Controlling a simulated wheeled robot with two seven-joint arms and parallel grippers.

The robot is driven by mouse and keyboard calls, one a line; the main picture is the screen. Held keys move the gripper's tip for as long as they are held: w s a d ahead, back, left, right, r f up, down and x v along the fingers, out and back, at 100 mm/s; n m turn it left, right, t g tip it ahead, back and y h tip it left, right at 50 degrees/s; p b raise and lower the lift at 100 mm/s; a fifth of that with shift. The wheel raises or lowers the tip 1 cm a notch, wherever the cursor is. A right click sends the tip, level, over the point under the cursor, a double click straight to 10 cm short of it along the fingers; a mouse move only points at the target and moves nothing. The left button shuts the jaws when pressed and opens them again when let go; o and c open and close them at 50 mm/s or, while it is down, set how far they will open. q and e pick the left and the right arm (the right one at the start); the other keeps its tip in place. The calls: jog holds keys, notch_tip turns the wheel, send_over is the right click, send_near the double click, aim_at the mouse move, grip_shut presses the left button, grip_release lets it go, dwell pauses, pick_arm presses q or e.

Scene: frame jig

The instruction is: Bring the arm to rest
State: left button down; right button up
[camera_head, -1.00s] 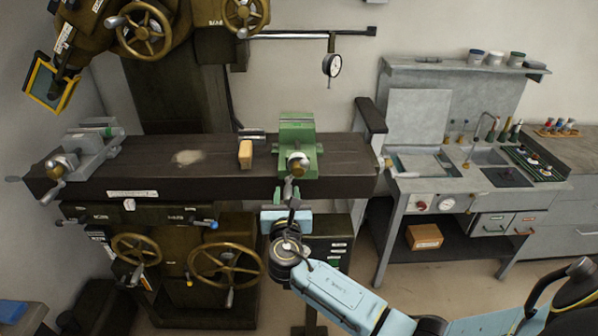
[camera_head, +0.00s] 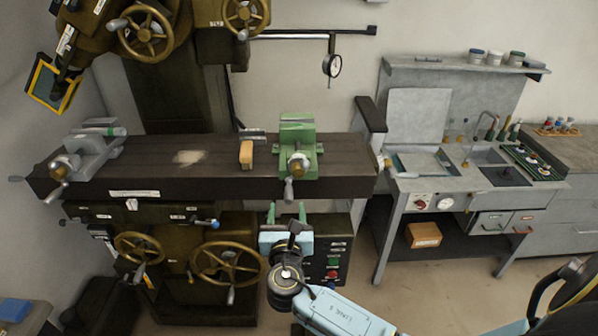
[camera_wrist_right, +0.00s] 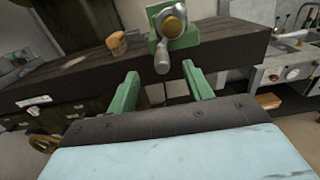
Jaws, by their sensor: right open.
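My right gripper (camera_head: 287,213) is in front of the machine table's front edge, below the green vise. In the right wrist view its two green fingers (camera_wrist_right: 160,88) are apart with nothing between them. My right arm (camera_head: 338,312) comes in from the lower right. My left gripper does not show in the head view.
The green vise (camera_head: 297,140) stands on the dark machine table (camera_head: 215,187), its handle hanging over the front edge. A wooden block (camera_head: 246,153) lies left of it, and a grey vise (camera_head: 90,150) stands at the far left. A grey sink bench (camera_head: 415,184) stands at right.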

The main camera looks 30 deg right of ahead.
jog(key=shift+v, duration=0.85)
jog(key=s+f+m+g+y+b, duration=0.2)
jog(key=s+f+m+b, duration=0.15)
jog(key=f, duration=0.95)
jog(key=s+f+m+g+y+b, duration=0.25)
jog(key=s+f, duration=0.25)
jog(key=f, duration=0.8)
jog(key=s+f+m+g+y+b, duration=0.1)
jog(key=s+f+m+g+b, duration=0.25)
jog(key=f, duration=0.95)
jog(key=s+a+f+m+g+y+b, duration=0.1)
jog(key=s+f+m+g+y+b, duration=0.1)
jog(key=s+f+m, duration=0.7)
jog(key=s+a+f+m+g+y+b, duration=0.1)
jog(key=s+f+m+g+b, duration=0.3)
jog(key=s+f, duration=1.3)
jog(key=s+m+y+b, duration=0.1)
jog(key=s+m, duration=0.3)
jog(key=s, duration=0.4)
jog(key=shift+m+b, duration=0.35)
jog(key=shift+b, duration=0.35)
